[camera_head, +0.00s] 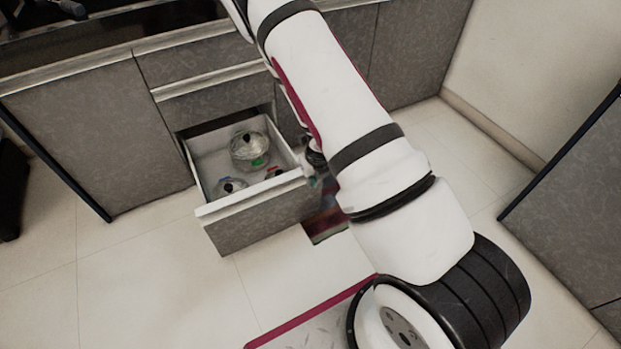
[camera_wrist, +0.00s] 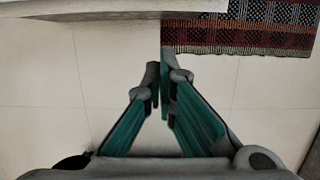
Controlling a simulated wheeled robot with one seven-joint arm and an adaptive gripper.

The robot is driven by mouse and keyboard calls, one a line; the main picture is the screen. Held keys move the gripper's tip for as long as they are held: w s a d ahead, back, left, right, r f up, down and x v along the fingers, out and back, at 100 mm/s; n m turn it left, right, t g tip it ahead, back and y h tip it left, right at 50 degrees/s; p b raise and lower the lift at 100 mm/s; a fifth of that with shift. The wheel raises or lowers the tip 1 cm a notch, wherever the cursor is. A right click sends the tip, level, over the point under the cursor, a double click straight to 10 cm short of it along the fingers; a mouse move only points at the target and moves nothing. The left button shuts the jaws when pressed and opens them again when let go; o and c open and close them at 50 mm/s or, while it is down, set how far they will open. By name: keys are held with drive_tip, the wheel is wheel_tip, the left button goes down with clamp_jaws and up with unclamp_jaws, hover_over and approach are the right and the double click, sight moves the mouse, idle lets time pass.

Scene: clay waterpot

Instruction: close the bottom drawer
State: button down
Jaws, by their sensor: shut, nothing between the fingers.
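The bottom drawer (camera_head: 262,219) is pulled well out of the grey cabinet in the head view. Its inside is open to view and holds a silver pot (camera_head: 250,148) and smaller lidded items (camera_head: 231,187). In the wrist view, a pale edge, apparently the drawer front's top (camera_wrist: 110,14), runs across the upper left. My gripper (camera_wrist: 159,75) is shut and empty, with its fingertips close together below that edge. In the head view my arm hides most of the gripper, which is near the drawer front's right end. I cannot tell whether it touches the drawer.
The drawers above (camera_head: 214,103) look shut. A patterned dark red rug (camera_wrist: 240,37) lies on the floor by the drawer's right end. Cabinet doors (camera_head: 95,130) flank the drawers. The pale tiled floor (camera_head: 150,275) in front and to the left is clear.

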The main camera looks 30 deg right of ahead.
drive_tip(key=w+f+b, duration=0.1)
drive_tip(key=w+f, duration=0.4)
drive_tip(key=f, duration=0.1)
drive_tip(key=shift+w+b, duration=0.3)
drive_tip(key=shift+b, duration=0.1)
drive_tip(key=shift+f, duration=0.1)
